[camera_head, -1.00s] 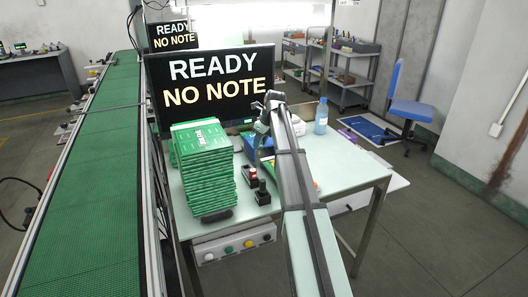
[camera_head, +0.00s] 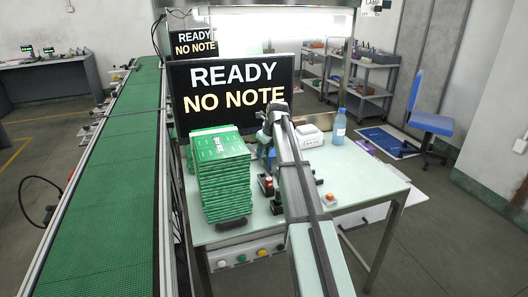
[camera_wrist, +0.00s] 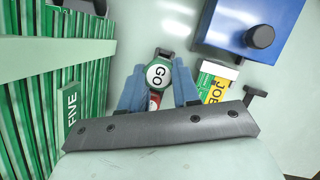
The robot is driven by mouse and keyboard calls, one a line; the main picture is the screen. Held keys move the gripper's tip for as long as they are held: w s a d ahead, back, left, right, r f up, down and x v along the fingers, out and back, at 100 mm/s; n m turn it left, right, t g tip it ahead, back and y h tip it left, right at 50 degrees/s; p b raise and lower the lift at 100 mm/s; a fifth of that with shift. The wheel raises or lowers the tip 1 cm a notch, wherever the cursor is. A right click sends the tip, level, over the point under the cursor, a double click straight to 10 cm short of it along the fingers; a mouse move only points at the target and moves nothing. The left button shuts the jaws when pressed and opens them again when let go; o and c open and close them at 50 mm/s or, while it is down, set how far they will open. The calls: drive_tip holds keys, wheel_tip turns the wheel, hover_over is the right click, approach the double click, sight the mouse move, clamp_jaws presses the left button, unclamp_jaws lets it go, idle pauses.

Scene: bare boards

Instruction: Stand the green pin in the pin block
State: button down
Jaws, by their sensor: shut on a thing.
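In the wrist view, the blue fingers of my gripper (camera_wrist: 158,90) stand either side of a green piece with a round white face reading GO, which I take to be the green pin (camera_wrist: 159,73). My gripper is shut on it. A red part shows just below the GO face; I cannot tell what it belongs to. In the head view my arm hides most of the gripper and the pin. A small black block with red on it, perhaps the pin block (camera_head: 266,184), stands on the bench just right of the green stack. Its holes cannot be made out.
A tall stack of green cases (camera_head: 226,178) stands close on the left and also fills the left of the wrist view. A blue box with a black knob (camera_wrist: 232,22) and a JOB card (camera_wrist: 218,84) lie to the right. A bottle (camera_head: 339,127) stands at the back right.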

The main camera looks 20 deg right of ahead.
drive_tip(key=shift+f, duration=0.1)
drive_tip(key=shift+f, duration=3.8)
drive_tip(key=c, duration=0.7)
unclamp_jaws()
drive_tip(key=shift+c, duration=0.2)
drive_tip(key=v, duration=1.4)
drive_tip(key=shift+d, duration=0.1)
drive_tip(key=v, duration=1.3)
drive_tip(key=shift+r, duration=0.3)
drive_tip(key=shift+s+d, duration=0.1)
drive_tip(key=shift+s, duration=0.05)
